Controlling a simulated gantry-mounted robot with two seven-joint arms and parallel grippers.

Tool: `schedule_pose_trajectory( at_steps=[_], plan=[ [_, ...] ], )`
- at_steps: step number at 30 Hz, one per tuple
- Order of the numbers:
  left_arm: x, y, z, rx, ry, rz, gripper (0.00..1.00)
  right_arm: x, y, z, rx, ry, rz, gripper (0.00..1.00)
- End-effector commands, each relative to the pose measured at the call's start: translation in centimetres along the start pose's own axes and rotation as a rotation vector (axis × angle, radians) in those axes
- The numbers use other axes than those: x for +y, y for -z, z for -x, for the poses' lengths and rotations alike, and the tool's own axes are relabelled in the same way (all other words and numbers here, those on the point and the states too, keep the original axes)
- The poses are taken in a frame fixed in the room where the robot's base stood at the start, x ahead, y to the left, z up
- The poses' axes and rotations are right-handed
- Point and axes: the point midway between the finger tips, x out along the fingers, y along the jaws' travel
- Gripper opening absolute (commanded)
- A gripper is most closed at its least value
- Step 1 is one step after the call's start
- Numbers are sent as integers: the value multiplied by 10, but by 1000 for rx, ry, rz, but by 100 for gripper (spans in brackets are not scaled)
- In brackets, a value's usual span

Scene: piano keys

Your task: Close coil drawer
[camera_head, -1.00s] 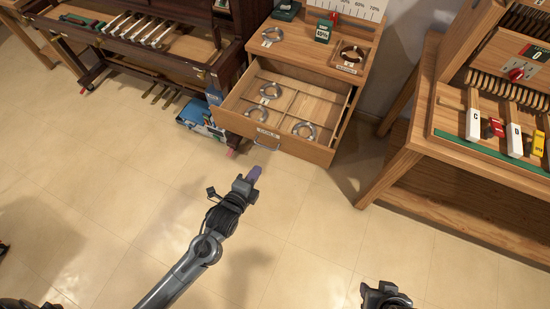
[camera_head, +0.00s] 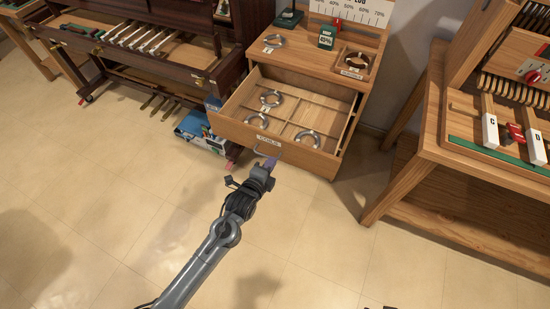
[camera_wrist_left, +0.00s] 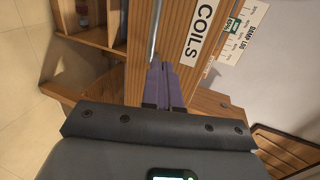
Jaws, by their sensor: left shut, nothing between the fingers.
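The coil drawer (camera_head: 330,164) is pulled out of the wooden cabinet, and its inside shows. Its front carries a white COILS label (camera_head: 268,139), also readable in the left wrist view (camera_wrist_left: 200,32), and a metal bar handle (camera_wrist_left: 154,30). Silver coils (camera_head: 307,138) lie in its divided compartments. My left gripper (camera_head: 270,163) is shut and empty, with purple fingertips at the drawer front, by the handle and just below the label. Whether the fingertips touch the front or handle, I cannot tell. Only a dark sliver of my right arm shows at the bottom edge.
The cabinet top (camera_head: 310,48) holds a coil, a green sign and a small wooden tray (camera_head: 354,63). A wooden workbench (camera_head: 430,140) stands to the right. A dark piano frame (camera_head: 150,50) and a blue box (camera_head: 200,130) are left. The floor in front is clear.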

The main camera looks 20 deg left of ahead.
Motion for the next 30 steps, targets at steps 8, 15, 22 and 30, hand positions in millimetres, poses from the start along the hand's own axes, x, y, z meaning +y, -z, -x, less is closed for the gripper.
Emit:
schedule_pose_trajectory(
  at_steps=[8,15,22,30],
  plan=[
    [-8,0,-30,0,0,0,0,0,-5,-15,-1,-1,1,43],
    [-12,0,-36,1,0,0,0,-1,-5,-17,-1,1,-1,43],
    [-12,0,-36,1,0,0,0,-2,-5,-16,0,5,-5,43],
    [-15,-10,-41,-15,-1,3,0,-3,-4,-13,0,7,-8,43]
  ],
)
